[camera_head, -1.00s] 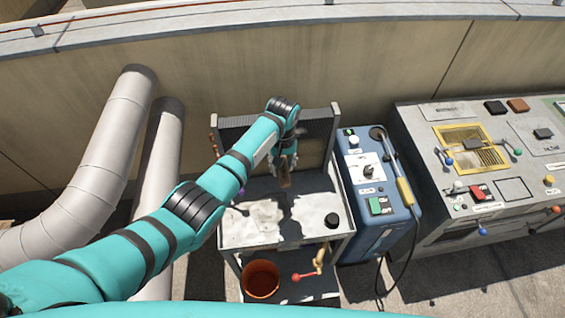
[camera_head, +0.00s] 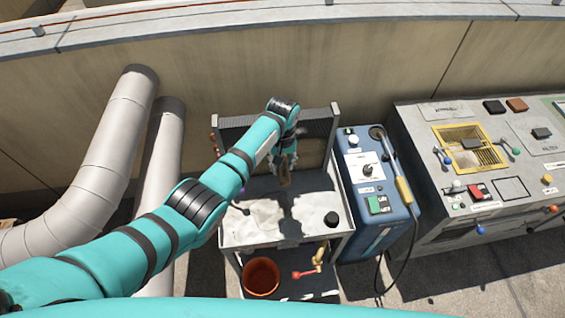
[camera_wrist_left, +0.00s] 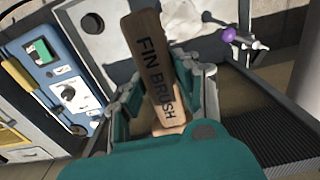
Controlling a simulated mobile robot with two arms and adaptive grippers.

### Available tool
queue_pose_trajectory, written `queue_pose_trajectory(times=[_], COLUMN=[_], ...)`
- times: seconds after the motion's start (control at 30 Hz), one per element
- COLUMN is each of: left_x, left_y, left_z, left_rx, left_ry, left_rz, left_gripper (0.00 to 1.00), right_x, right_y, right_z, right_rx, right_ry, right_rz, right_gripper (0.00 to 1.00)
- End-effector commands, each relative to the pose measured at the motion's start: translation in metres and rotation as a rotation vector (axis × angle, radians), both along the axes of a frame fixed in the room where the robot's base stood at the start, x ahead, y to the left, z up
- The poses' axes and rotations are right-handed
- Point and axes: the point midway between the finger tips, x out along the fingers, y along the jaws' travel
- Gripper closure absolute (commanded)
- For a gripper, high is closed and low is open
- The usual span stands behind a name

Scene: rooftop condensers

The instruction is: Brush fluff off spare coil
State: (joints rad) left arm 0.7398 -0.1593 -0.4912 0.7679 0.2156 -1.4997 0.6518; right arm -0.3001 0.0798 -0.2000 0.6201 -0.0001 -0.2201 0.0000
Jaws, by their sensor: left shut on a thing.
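My left gripper (camera_head: 285,166) is shut on a wooden fin brush (camera_wrist_left: 150,65) with "FIN BRUSH" printed on its handle. In the head view the brush is small and partly hidden by the gripper. The spare coil (camera_head: 318,123), a dark finned panel, stands upright at the back of a grey cart, behind the gripper. Its fins also show in the wrist view (camera_wrist_left: 275,112). A tan-grey patch (camera_head: 312,153), seemingly fluff, lies on the coil's lower right. My arm hides the coil's middle. I cannot tell whether the bristles touch it. My right gripper is out of view.
A blue machine (camera_head: 375,205) stands close right, then a grey control bench (camera_head: 480,190). Large pipes (camera_head: 115,135) stand left.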

Motion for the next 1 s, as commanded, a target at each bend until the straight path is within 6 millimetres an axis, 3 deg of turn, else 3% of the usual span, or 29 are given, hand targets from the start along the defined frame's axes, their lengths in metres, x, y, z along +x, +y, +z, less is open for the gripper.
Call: queue_pose_trajectory(times=[0.1, 0.27, 1.0], left_x=[0.002, 0.002, -0.001], left_y=[0.0, 0.0, 0.0], left_z=[0.013, 0.016, -0.027], left_rx=[0.0, 0.0, 0.0], left_ry=[-0.005, -0.005, -0.003], left_rz=[0.0, 0.0, 0.0], left_gripper=[0.97, 0.97, 0.97], right_x=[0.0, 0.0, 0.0], right_y=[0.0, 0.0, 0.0], right_z=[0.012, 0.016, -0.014], right_rx=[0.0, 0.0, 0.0], right_ry=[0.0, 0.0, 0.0], right_rz=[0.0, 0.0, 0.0], right_gripper=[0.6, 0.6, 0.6])
